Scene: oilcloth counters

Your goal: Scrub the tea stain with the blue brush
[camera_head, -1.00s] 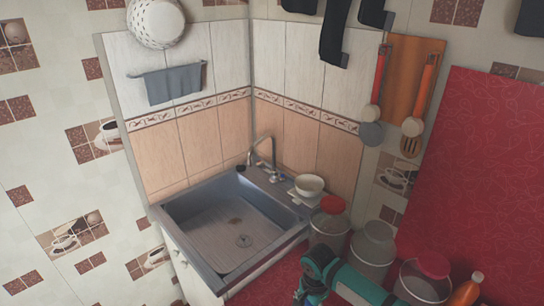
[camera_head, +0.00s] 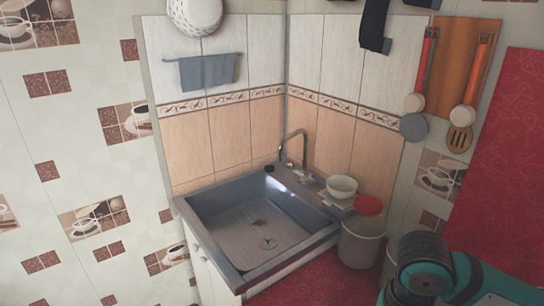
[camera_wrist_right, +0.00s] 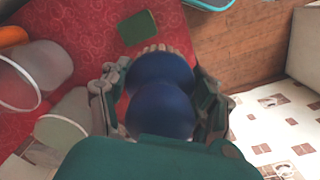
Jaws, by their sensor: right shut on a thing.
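The blue brush (camera_wrist_right: 162,98) is in the right wrist view, with a rounded dark-blue body and pale bristles at its far end. My right gripper (camera_wrist_right: 161,72) is shut on it, one finger on each side, above the red oilcloth counter. In the head view only a teal part of my right arm shows at the lower right; the brush is out of that view. I cannot make out a tea stain on the cloth in either view. My left gripper is not in view.
A dark green sponge-like block (camera_wrist_right: 138,28) lies on the red cloth (camera_wrist_right: 90,20) just beyond the brush. Jars stand at left in the wrist view. The metal sink (camera_head: 235,222) is in the corner, with a white bowl (camera_head: 342,187) and a red-lidded jar (camera_head: 360,243) beside it.

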